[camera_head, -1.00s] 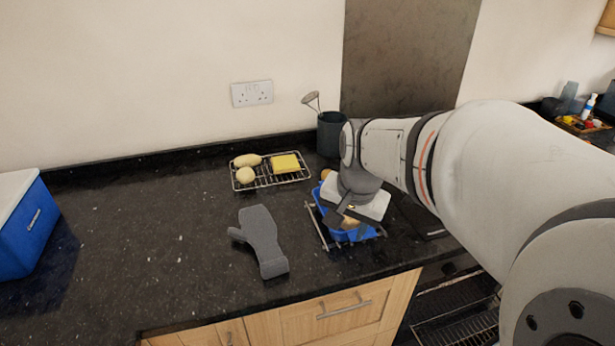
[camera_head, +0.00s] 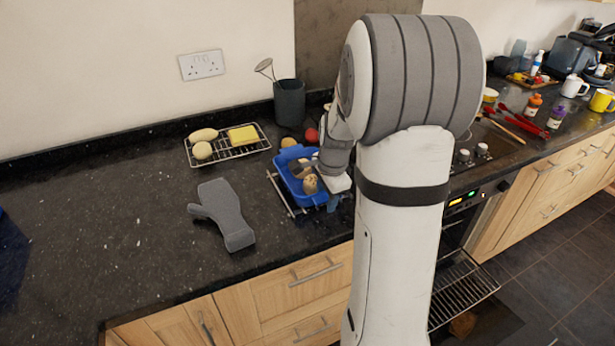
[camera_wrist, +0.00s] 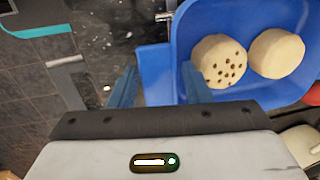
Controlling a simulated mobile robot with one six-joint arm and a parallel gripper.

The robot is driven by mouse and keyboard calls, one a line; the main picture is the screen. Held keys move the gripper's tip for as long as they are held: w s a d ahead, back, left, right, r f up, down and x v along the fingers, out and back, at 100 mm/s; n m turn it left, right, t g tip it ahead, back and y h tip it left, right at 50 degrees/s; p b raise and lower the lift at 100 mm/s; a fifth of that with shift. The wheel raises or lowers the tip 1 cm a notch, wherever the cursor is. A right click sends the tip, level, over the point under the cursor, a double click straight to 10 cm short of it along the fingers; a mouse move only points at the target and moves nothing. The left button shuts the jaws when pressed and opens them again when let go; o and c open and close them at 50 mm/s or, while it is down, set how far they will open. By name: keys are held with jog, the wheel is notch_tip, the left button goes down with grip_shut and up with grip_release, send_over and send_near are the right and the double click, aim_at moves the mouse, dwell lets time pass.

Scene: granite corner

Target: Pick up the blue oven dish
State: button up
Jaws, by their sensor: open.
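The blue oven dish (camera_head: 289,184) sits on a wire rack near the counter's front edge, with round beige food pieces (camera_head: 310,184) in it. In the wrist view the dish (camera_wrist: 183,22) fills the upper right. Two round pieces, one dotted with holes, show inside it. A blue tab (camera_wrist: 153,63) sticks out from its near end. My gripper (camera_wrist: 160,88) is open, its two blue-grey fingers on either side of this tab and the dish's end. Whether they touch it I cannot tell. In the head view my gripper (camera_head: 334,200) is at the dish's right end, partly hidden by my arm.
A grey oven mitt (camera_head: 224,212) lies left of the dish. A cooling rack (camera_head: 262,147) with food and a dark utensil pot (camera_head: 289,102) stand behind. An open oven with a pulled-out shelf (camera_head: 462,290) is below right. Bottles and mugs stand at far right.

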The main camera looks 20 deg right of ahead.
jog(key=shift+f, duration=0.7)
jog(key=shift+c, duration=0.4)
jog(key=shift+w, duration=0.1)
grip_shut()
jog(key=shift+r, duration=0.1)
